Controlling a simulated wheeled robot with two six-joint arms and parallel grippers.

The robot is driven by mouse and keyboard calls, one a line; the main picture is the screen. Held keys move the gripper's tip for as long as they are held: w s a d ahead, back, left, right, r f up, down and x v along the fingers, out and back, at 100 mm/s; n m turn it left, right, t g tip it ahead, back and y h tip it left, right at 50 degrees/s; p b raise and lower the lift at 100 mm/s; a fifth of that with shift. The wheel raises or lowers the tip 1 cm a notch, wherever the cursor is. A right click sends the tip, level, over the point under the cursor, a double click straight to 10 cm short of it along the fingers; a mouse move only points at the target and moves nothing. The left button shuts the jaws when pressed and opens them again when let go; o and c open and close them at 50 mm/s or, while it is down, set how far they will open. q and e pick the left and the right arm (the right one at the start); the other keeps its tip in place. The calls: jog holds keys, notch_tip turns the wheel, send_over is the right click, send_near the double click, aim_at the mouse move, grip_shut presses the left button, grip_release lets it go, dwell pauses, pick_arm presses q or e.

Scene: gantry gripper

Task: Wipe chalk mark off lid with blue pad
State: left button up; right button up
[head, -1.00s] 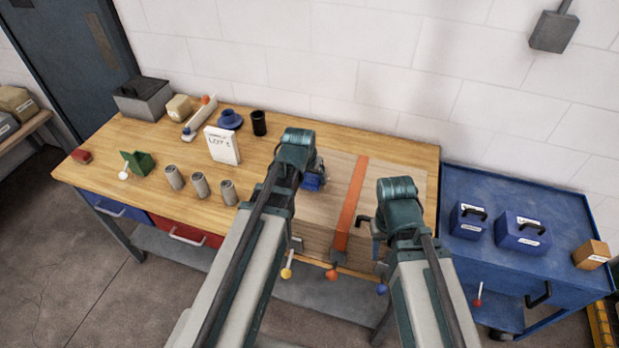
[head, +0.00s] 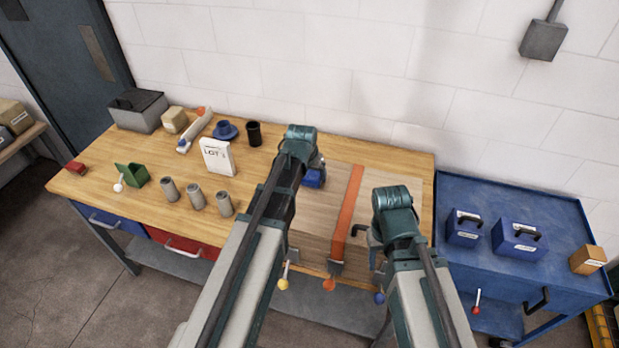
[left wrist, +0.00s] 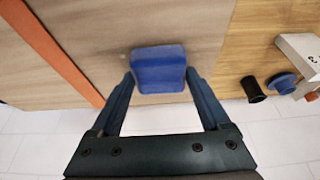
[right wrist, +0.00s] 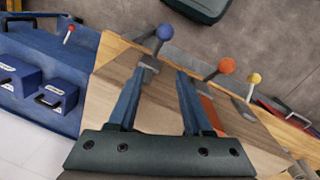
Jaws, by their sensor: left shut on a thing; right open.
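The lid (head: 322,214) is the pale wooden top of a crate on the bench, crossed by an orange strap (head: 347,215). My left gripper (left wrist: 158,82) is shut on the blue pad (left wrist: 158,68), over the lid on the strap's left side in the head view. The pad also shows in the head view (head: 314,178). Whether it touches the lid is unclear. A small grey smudge (left wrist: 122,56) beside the pad may be chalk; any mark under the pad is hidden. My right gripper (right wrist: 161,74) is open and empty near the crate's front right.
Ball-ended levers, blue (right wrist: 165,32), orange (right wrist: 226,66) and yellow (right wrist: 254,79), stick out at the crate's front. A white card (head: 217,157) and several grey cylinders (head: 196,197) stand left. A blue cart (head: 560,220) stands right.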

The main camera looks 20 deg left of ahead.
pick_arm(q)
jog(key=shift+w, duration=0.85)
jog(key=shift+d+r, duration=0.1)
jog(key=shift+s+f, duration=0.2)
jog(key=shift+s, duration=1.8)
jog(key=shift+s, duration=0.2)
jog(key=shift+s+r, duration=0.1)
jog(key=shift+s, duration=1.45)
jog(key=shift+s, duration=0.1)
